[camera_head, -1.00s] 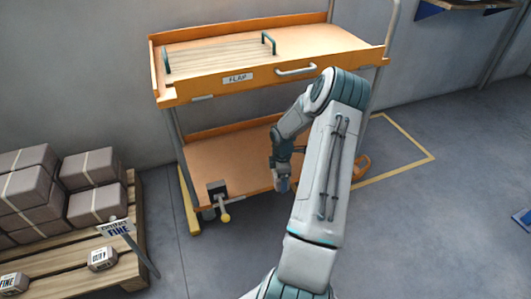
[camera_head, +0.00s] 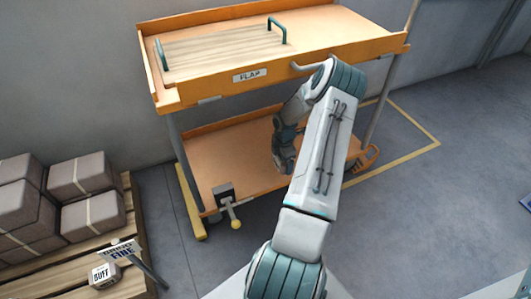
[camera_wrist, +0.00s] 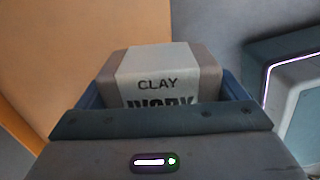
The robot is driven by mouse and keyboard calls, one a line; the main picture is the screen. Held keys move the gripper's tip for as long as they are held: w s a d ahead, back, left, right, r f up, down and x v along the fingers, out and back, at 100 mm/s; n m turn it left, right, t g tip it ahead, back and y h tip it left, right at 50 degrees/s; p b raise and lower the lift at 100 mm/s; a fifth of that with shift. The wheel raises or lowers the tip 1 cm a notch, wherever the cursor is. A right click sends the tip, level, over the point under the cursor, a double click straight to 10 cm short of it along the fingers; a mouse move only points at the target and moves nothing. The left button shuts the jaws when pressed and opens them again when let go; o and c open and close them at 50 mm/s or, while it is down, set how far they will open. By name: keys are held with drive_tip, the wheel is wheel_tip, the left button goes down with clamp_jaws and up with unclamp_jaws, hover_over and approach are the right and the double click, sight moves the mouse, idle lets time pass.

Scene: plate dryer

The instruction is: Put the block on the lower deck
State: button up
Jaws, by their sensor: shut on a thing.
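The block (camera_wrist: 165,72) fills the middle of the wrist view, grey-brown with a pale band lettered "CLAY" and a second word partly covered. My gripper (camera_head: 284,166) is shut on it; its blue fingers show on both sides of the block in the wrist view. In the head view my gripper hangs in front of or over the orange lower deck (camera_head: 220,178) of the cart, under the upper deck. The block cannot be made out there, and I cannot tell its height above the deck. An orange surface (camera_wrist: 50,45) shows at the left of the wrist view.
The upper deck carries a slatted wooden panel (camera_head: 215,50) with green handles and a "FLAP" label (camera_head: 252,74). A latch with a yellow knob (camera_head: 236,224) sits at the deck's front left.

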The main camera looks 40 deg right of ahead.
drive_tip(key=b, duration=0.4)
hover_over(265, 167)
wheel_tip(265, 167, down, 6)
drive_tip(key=shift+w+d+f, duration=0.1)
drive_tip(key=shift+w, duration=0.05)
drive_tip(key=shift+f+b, duration=1)
drive_tip(key=shift+f, duration=0.9)
drive_tip(key=shift+f, duration=0.15)
drive_tip(key=o, duration=1.2)
drive_tip(key=shift+c, duration=0.2)
wheel_tip(265, 167, up, 8)
drive_tip(key=p, duration=0.3)
drive_tip(key=shift+f, duration=0.15)
